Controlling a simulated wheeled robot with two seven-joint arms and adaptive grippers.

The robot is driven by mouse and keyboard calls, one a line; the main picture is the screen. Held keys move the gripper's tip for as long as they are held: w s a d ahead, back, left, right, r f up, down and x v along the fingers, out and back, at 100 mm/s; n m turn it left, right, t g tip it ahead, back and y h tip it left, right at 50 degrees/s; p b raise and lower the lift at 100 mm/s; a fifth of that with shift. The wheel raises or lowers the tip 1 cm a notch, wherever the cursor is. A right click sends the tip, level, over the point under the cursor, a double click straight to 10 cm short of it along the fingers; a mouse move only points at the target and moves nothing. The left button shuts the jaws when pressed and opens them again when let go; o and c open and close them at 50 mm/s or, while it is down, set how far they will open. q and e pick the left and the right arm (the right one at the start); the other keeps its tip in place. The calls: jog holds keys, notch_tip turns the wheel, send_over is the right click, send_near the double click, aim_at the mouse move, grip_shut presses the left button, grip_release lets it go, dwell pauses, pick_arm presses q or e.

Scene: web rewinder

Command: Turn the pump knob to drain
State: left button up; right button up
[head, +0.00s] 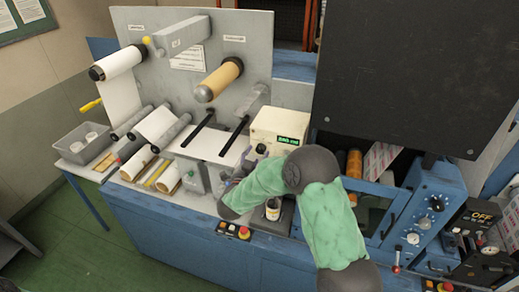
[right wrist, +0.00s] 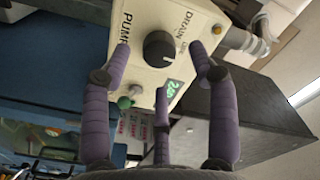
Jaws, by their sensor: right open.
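The black pump knob (right wrist: 158,45) is on the face of a cream control box (right wrist: 190,20) in the right wrist view. PUMP and DRAIN labels are printed beside it, and a green display (right wrist: 172,88) is lit below it. In the head view the cream box (head: 280,121) stands behind the worktop. My right gripper (right wrist: 160,62) is open, its purple fingers spread around the knob's place in the picture; I see no contact. It is partly hidden by my green-sleeved arm in the head view (head: 238,172). My left gripper is not in view.
A cup-like container (head: 273,209) stands under my right arm. A clear jug (head: 194,182) and rollers are to the left. A blue panel (head: 422,208) with knobs is at the right. A metal pipe fitting (right wrist: 245,40) juts beside the cream box.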

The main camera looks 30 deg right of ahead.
aim_at(260, 151)
jog(key=shift+p+x, duration=0.35)
jog(key=shift+x, duration=1.4)
